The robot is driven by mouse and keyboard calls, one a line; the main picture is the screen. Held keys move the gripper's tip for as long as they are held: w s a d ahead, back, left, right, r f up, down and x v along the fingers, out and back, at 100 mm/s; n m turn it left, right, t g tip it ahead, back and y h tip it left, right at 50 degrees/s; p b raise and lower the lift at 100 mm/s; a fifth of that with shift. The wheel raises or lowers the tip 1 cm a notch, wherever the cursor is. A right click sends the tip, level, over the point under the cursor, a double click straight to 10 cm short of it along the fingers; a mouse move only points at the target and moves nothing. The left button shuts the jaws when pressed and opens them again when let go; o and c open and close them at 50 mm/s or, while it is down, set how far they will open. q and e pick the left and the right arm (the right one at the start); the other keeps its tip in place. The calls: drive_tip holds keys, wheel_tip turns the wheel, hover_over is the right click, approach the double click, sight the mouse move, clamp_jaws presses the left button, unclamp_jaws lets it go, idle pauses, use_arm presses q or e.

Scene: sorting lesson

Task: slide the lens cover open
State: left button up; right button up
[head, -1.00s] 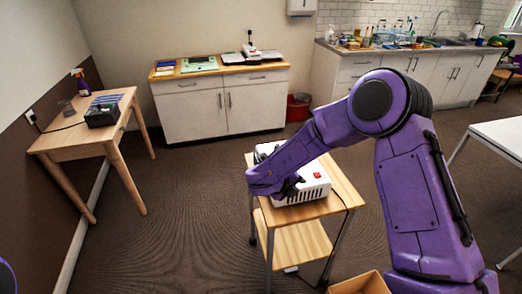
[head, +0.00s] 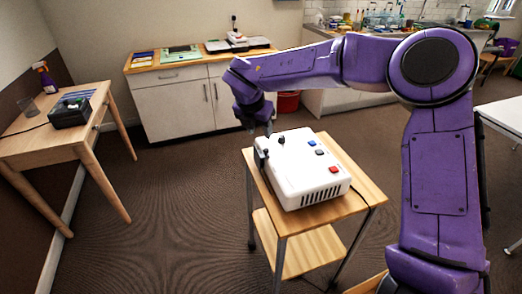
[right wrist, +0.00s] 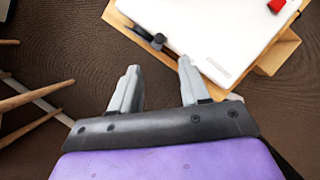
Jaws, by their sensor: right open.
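A white boxy device (head: 305,175) stands on a small wooden trolley. A black part (head: 262,158) sits on its left side, probably the lens end; I cannot make out whether a cover there is open. A dark knob (head: 281,141) stands nearby on top. My right gripper (head: 258,128) hangs just beyond the device's far left corner, apart from it. In the right wrist view its two grey fingers (right wrist: 158,66) are spread and empty, pointing towards the black part (right wrist: 150,37) on the edge of the white device (right wrist: 215,35). My left gripper is out of view.
The trolley top (head: 362,190) has bare wood around the device. Red, blue and dark buttons sit on the device. A wooden table (head: 25,148) with a black box (head: 70,112) stands left. A white cabinet (head: 180,100) stands behind; floor between is clear.

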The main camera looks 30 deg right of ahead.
sight(266, 150)
drive_tip(key=p+x, duration=0.2)
drive_tip(key=x, duration=0.7)
drive_tip(key=shift+w+d+f, duration=0.15)
drive_tip(key=shift+f, duration=0.15)
drive_tip(key=shift+w+f, duration=0.15)
drive_tip(key=shift+f, duration=0.35)
clamp_jaws()
